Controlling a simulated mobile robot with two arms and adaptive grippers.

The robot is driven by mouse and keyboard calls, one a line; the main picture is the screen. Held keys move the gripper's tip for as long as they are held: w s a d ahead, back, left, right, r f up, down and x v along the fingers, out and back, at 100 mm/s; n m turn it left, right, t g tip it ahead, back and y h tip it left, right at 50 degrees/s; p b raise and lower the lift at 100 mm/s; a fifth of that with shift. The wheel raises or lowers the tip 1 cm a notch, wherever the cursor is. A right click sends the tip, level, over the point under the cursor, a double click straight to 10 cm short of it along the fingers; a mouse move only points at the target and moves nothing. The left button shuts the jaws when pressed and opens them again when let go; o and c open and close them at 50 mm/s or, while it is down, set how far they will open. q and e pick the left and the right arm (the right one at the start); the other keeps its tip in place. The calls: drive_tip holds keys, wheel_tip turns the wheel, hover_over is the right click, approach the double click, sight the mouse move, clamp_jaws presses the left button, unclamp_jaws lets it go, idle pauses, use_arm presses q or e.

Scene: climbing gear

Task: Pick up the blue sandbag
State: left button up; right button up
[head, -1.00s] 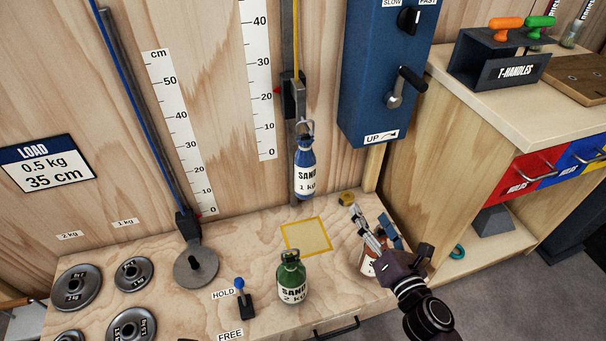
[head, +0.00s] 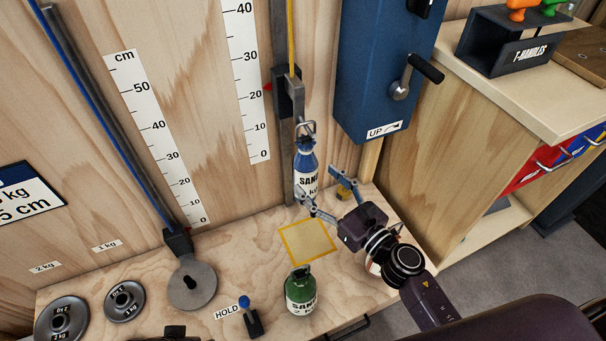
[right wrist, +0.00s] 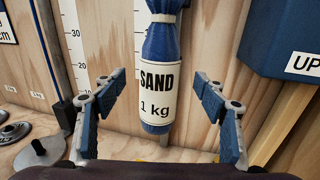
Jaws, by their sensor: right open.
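The blue sandbag (head: 306,160), labelled SAND and 1 kg, hangs upright from a hook under the slider on the vertical rail. My right gripper (head: 318,192) is open just in front of the bag, at about the height of its lower part. In the right wrist view the bag (right wrist: 159,55) hangs between and beyond the two spread fingers (right wrist: 160,115), and neither finger touches it.
A green sandbag (head: 301,292) stands on the bench below, beside a yellow square (head: 318,241). A blue box with a crank (head: 385,70) is on the wall to the right. Another bag (head: 372,266) is mostly hidden behind my right arm.

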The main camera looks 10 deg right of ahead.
sight(305, 168)
drive_tip(key=shift+p+x, duration=0.3)
drive_tip(key=shift+x, duration=2.5)
clamp_jaws()
use_arm(q)
wheel_tip(305, 168, down, 3)
drive_tip(key=shift+r, duration=0.2)
use_arm(e)
drive_tip(key=shift+w+r, duration=0.1)
drive_tip(key=shift+r, duration=0.05)
